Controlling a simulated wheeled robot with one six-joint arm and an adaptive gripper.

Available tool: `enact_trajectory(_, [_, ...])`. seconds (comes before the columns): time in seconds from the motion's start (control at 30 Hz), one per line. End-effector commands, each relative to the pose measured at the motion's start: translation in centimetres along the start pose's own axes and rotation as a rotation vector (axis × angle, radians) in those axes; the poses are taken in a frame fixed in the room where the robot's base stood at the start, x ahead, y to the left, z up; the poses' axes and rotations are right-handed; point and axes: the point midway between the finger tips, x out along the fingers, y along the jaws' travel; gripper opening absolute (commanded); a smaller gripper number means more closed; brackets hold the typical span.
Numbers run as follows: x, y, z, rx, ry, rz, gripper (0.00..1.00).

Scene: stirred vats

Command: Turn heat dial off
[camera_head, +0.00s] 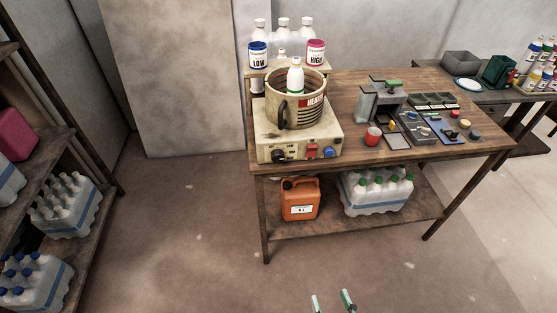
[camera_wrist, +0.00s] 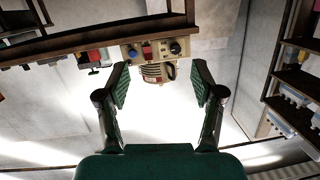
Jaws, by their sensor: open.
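A beige heater unit (camera_head: 299,134) stands at the left end of the wooden table. Its front panel carries a black dial (camera_head: 278,155) at the left, a red switch (camera_head: 311,152) and a blue knob (camera_head: 328,152) at the right. The dial's markings are too small to read. A ribbed pot (camera_head: 294,112) sits on the unit with a white bottle (camera_head: 295,76) in it. My gripper (camera_head: 333,301) is low in front of the table, well apart from the unit. In the wrist view my gripper (camera_wrist: 160,84) is open and empty; the black dial (camera_wrist: 176,49) appears upside down beyond it.
The wooden table (camera_head: 465,150) also holds a red cup (camera_head: 373,135) and several small devices. An orange canister (camera_head: 300,199) and bottle packs (camera_head: 377,193) stand on its lower shelf. A shelf rack (camera_head: 88,200) is at the left. The floor before the table is clear.

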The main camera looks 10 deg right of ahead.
Motion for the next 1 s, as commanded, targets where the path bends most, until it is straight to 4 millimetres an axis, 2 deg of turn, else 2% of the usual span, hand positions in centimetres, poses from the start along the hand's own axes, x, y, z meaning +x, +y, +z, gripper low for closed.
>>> enact_trajectory(0.03, [2.0,-0.3,-0.4,0.005,0.014,-0.004,0.67])
enact_trajectory(0.27, [10.2,-1.5,-2.2,0.041,0.056,0.001,0.67])
enact_trajectory(0.43, [16.1,-2.7,-4.9,0.076,0.096,0.012,0.67])
enact_trajectory(0.6, [21.7,-4.2,-8.5,0.116,0.143,0.028,0.67])
enact_trajectory(0.8, [26.0,-5.7,-12.2,0.159,0.187,0.046,0.67])
enact_trajectory(1.0, [27.6,-6.2,-13.7,0.177,0.204,0.054,0.67])
